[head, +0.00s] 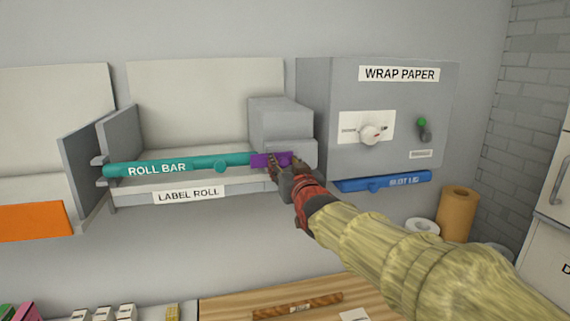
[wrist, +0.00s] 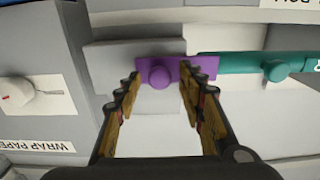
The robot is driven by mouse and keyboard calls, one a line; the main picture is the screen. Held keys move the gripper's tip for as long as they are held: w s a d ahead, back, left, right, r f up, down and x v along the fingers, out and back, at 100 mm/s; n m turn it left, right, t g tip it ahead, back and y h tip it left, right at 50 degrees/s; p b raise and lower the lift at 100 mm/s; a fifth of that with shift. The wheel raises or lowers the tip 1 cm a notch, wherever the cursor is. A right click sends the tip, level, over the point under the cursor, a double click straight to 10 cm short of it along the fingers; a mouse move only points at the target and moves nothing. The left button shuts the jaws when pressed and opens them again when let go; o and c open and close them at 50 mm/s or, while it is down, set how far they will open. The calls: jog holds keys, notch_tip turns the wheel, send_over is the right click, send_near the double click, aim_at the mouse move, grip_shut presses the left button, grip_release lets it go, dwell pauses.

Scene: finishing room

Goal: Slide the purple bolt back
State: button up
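The purple bolt (head: 270,160) sits at the right end of the teal roll bar (head: 180,165), below a grey block on the label roll unit. In the wrist view the purple bolt (wrist: 198,68) shows a round knob, and the teal bar (wrist: 255,63) is beside it. My gripper (head: 279,161) is in front of the bolt. In the wrist view my gripper (wrist: 156,88) has its fingers spread, with the knob seen between and just beyond the tips. Whether a finger touches the bolt I cannot tell.
The grey wrap paper box (head: 445,95) with a dial and a green-tipped lever stands to the right. A blue bar (head: 380,182) runs below it. Paper rolls (head: 457,212) stand at the lower right, and a wooden board (head: 230,308) lies below.

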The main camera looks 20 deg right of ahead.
jog(key=shift+c, duration=1.1)
jog(key=c, duration=0.8)
grip_shut()
